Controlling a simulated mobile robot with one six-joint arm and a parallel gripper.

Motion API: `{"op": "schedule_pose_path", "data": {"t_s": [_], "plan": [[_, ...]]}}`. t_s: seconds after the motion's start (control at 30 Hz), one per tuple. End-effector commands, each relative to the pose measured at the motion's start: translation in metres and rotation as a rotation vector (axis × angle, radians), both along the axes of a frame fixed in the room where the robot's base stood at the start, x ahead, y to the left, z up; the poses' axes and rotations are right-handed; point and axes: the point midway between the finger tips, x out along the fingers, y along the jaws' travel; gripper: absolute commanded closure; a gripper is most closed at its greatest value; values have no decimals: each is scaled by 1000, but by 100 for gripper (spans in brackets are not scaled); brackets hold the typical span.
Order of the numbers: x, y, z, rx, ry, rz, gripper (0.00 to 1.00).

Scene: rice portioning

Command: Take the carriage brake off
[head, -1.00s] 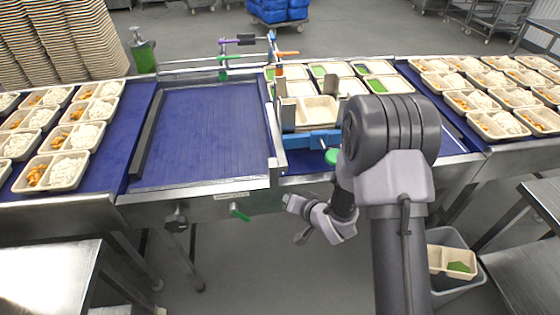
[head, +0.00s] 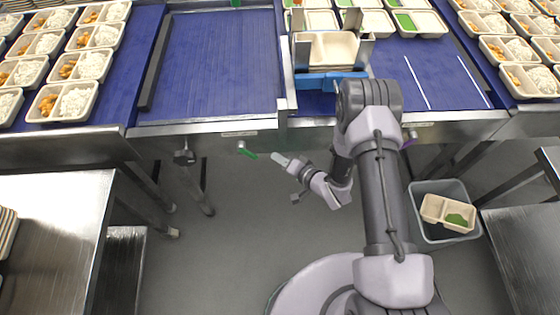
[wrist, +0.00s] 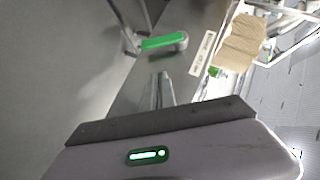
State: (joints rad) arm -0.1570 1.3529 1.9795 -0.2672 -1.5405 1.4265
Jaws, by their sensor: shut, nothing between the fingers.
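A green lever handle (head: 247,151) hangs on the front rail of the conveyor, below a small label plate (head: 240,134). In the wrist view the green lever (wrist: 164,41) points left from its round pivot, just ahead of my fingers. My gripper (head: 281,159) is just right of the lever in the head view, with a small gap, its fingers shut and empty. Its narrow fingertips show in the wrist view (wrist: 161,90), apart from the lever. The blue-fronted carriage (head: 331,80) holding empty trays stands on the belt above. No wording marks which part is the brake.
A dark knob (head: 184,157) sits on the rail to the left, a purple handle (head: 408,141) to the right. A grey bin (head: 432,228) with discarded trays stands on the floor at right. A steel table (head: 55,230) is at left. The floor between is clear.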

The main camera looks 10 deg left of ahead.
Motion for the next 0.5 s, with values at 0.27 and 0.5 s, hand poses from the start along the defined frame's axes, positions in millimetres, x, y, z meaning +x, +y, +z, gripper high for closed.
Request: {"op": "schedule_pose_path", "data": {"t_s": [0.27,0.5], "plan": [[30,44,-27,0,0,2,100],[23,68,-44,0,1,1,100]]}}
